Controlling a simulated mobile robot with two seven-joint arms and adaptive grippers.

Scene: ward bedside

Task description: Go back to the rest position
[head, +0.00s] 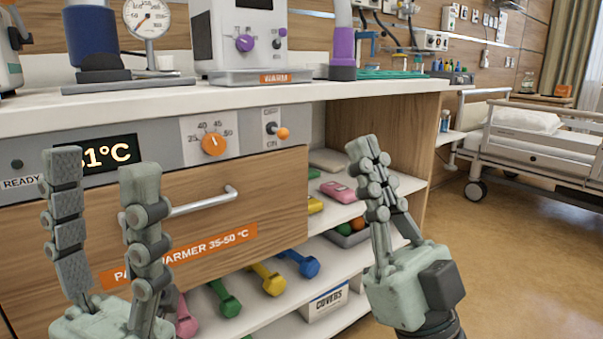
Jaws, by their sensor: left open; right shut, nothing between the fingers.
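My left gripper (105,185) is at the lower left of the head view. Its two fingers point up and stand wide apart, with nothing between them. It is in front of the warmer drawer (60,250) and hides part of the drawer's label and the temperature display. My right gripper (362,145) is right of centre, pointing up in front of the open shelves. Its fingers are together and hold nothing. Both grippers appear apart from the furniture.
A white counter (300,92) carries a device with purple knobs (240,40) and a dial gauge (148,18). The drawer handle (205,202) projects behind my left gripper. Floor (530,270) is clear before the bed (530,140).

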